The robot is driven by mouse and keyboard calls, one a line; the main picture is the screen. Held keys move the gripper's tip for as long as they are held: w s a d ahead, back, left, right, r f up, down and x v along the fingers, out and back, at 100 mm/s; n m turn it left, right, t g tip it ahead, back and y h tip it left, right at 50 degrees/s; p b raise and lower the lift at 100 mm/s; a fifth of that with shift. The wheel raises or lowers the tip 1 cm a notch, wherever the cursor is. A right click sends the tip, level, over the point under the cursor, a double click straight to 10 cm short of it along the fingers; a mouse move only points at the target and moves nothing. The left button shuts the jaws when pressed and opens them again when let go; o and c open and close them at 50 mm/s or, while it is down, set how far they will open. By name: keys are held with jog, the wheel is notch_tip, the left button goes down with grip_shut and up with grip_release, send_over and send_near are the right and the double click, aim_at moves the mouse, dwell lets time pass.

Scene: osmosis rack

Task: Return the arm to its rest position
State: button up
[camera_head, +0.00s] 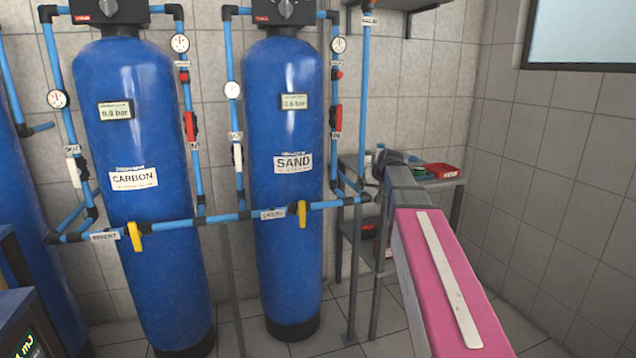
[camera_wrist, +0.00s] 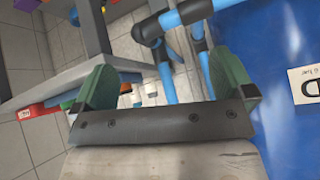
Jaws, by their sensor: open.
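My arm reaches forward at the right of the head view, its pink link (camera_head: 445,275) in front and a grey link beyond it. My gripper is at the far end, near the small shelf, small and partly hidden there. In the wrist view my gripper (camera_wrist: 165,88) shows two green fingers spread wide apart. Nothing is held between them; blue pipes and the tiled wall show through the gap.
The blue SAND tank (camera_head: 285,220) stands left of my arm and fills the right of the wrist view. The CARBON tank (camera_head: 140,240) is farther left. Blue pipes (camera_head: 335,202) with yellow valves cross in front. A grey shelf (camera_head: 440,184) holds a red tray (camera_head: 442,170). Floor at right is clear.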

jog(key=s+a+f+g+h, duration=0.1)
jog(key=s+f+g, duration=0.6)
jog(key=s+f, duration=2.2)
notch_tip(320, 180, down, 3)
jog(key=shift+s+f+m+g+h, duration=0.15)
jog(key=shift+m+g+h, duration=0.2)
jog(key=shift+h, duration=0.35)
